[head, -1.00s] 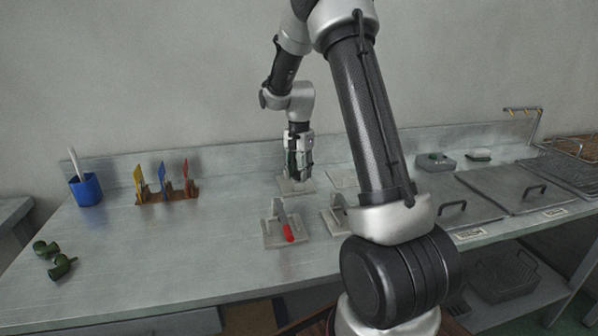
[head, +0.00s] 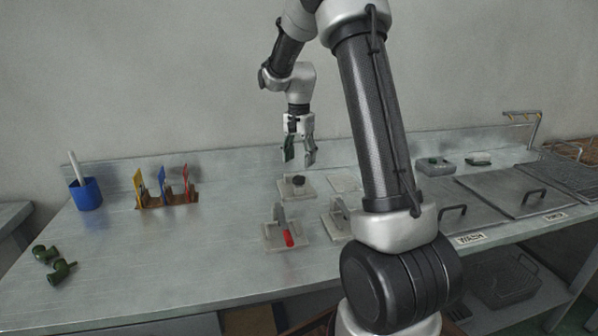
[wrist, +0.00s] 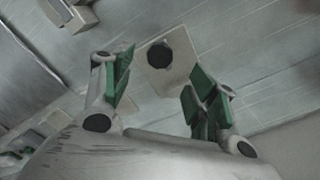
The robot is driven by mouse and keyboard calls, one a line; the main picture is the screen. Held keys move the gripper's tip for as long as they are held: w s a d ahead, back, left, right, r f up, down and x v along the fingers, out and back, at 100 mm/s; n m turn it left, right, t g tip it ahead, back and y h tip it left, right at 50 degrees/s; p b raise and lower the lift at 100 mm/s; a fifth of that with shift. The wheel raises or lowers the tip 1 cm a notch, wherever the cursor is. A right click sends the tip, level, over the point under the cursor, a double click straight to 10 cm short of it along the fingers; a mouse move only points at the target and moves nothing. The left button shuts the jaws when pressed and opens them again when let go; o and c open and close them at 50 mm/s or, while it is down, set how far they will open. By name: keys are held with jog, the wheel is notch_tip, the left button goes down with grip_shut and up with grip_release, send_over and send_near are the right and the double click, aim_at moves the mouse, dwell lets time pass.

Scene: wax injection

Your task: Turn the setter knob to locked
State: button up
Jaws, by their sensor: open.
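The setter knob (head: 298,181) is a small dark round knob on a pale square plate (head: 286,193) on the bench below my gripper. In the wrist view the knob (wrist: 160,55) shows as a dark disc on its plate (wrist: 183,82), ahead of the fingers. My gripper (head: 299,163) is open and empty, pointing down above the knob and apart from it. Its green-padded fingers (wrist: 160,92) are spread to either side in the wrist view. I cannot read any lock marking on the plate.
A plate with a red-handled clamp (head: 288,238) stands in front of the knob, with another grey fixture (head: 338,216) right of it. A blue cup (head: 88,194) and a rack of coloured tools (head: 165,203) stand left. Free bench lies between rack and clamp.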

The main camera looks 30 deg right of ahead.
aim_at(299, 178)
notch_tip(299, 178, up, 6)
jog(key=shift+f, duration=0.2)
dwell(0.4)
jog(key=s+a+r+n+t, duration=0.1)
jog(key=s+n, duration=0.3)
jog(key=s, duration=0.6)
jog(key=s+a+r+n+t, duration=0.1)
jog(key=s+a+r+n, duration=0.2)
jog(key=s, duration=0.8)
jog(key=s+a+r+n+t, duration=0.2)
jog(key=s+n, duration=0.3)
jog(key=s, duration=0.5)
jog(key=shift+s+a, duration=0.2)
jog(key=shift+a, duration=0.35)
jog(key=shift+r, duration=0.1)
